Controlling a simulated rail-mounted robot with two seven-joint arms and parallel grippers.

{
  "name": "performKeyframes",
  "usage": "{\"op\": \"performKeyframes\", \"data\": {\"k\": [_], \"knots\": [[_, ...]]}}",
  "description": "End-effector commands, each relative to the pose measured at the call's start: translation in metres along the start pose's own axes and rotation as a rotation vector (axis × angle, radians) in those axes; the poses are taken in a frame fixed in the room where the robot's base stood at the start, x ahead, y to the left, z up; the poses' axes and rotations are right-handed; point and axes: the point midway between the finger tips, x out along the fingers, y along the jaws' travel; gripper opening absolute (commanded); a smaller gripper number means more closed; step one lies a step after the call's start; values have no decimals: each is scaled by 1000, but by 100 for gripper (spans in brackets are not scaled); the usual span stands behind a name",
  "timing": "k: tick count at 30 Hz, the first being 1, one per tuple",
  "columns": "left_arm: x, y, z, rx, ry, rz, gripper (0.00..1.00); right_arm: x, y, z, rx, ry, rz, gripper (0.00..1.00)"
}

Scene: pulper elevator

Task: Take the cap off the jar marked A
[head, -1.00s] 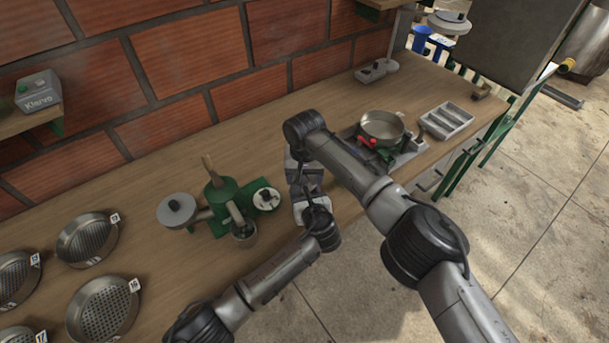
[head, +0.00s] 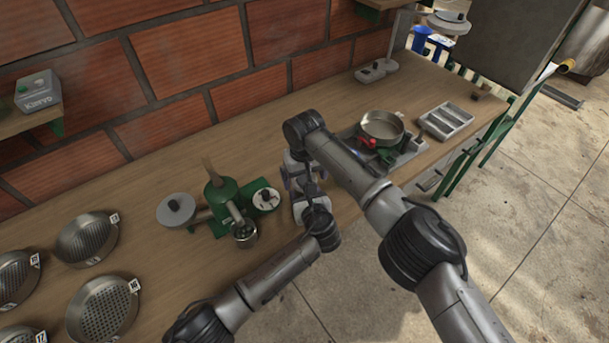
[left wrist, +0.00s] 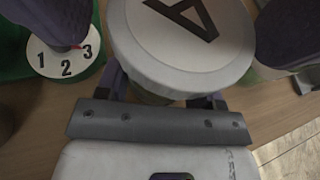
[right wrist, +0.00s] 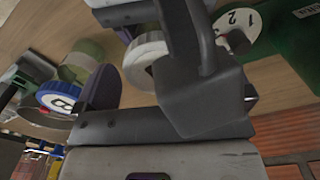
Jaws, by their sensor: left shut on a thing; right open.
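The jar marked A has a wide pale cap (left wrist: 180,45) with a dark letter A on top. Below the cap only a little of its body shows in the left wrist view. My left gripper (left wrist: 160,97) is shut on that body, just under the cap. My right gripper (right wrist: 165,88) is open, with one purple finger on each side of the cap; I see no clear contact. In the right wrist view the cap (right wrist: 143,60) is seen from the side, partly behind a grey link. In the head view my arms hide most of the jar.
A jar with a blue cap marked B (right wrist: 60,97) stands close by. A green pulper (head: 222,195) with a numbered dial (head: 266,199) is just left of the grippers. Sieves (head: 103,305) lie far left; a pan (head: 382,126) and grey tray (head: 446,120) sit right.

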Motion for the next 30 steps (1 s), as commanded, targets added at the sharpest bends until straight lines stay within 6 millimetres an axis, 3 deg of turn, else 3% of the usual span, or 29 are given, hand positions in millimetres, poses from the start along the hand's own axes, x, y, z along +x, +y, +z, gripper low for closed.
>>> {"op": "performKeyframes", "data": {"k": [8,20,30], "knots": [[0,0,-1,1,1,1,0,-6,0,0,0,1,-1,96],[0,0,-1,1,1,1,0,-46,0,0,10,1,0,93],[0,0,-1,1,1,1,0,-70,0,0,328,2,-1,93]]}}
